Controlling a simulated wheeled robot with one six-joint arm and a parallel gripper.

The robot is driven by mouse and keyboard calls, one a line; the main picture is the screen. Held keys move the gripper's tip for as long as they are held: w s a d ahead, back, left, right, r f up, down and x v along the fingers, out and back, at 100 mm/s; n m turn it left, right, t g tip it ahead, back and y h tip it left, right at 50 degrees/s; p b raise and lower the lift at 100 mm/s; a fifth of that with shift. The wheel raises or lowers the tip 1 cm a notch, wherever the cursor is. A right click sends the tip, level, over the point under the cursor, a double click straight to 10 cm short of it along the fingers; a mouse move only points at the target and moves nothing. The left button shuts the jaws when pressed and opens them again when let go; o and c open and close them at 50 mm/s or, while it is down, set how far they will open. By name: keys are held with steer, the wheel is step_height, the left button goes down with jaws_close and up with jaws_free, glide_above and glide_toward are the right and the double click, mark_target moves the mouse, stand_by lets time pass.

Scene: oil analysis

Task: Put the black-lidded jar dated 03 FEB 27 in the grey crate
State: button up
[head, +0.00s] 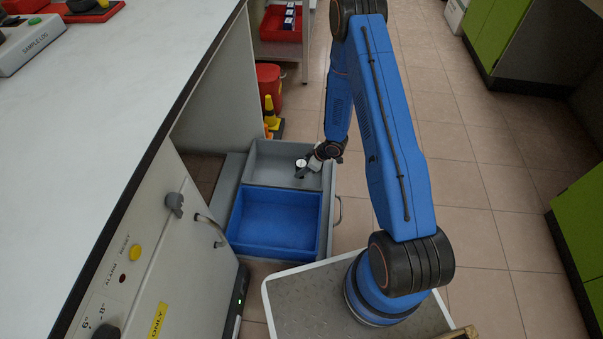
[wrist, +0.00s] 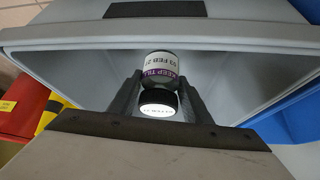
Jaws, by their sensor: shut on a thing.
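My gripper (head: 308,169) is shut on a jar (head: 300,163), over or inside the grey crate (head: 270,150). In the wrist view the jar (wrist: 161,66) sits between the two fingers of my gripper (wrist: 160,88). It has a black lid with a white top and a white and purple label. The label reads "KEEP TIL" and a date like "03 FEB 2", with its end cut off. The grey crate's walls (wrist: 235,66) surround the jar in the wrist view. I cannot tell whether the jar touches the floor of the crate.
A blue crate (head: 275,222) lies in front of the grey one, in the same open drawer, and looks empty. A red bin (head: 269,86) and a yellow-and-black object (head: 271,118) stand behind. The white worktop (head: 120,75) overhangs at left. Tiled floor is clear at right.

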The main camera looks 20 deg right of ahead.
steer(key=shift+f, duration=1.6)
steer(key=shift+f, duration=0.15)
steer(key=o, duration=1.2)
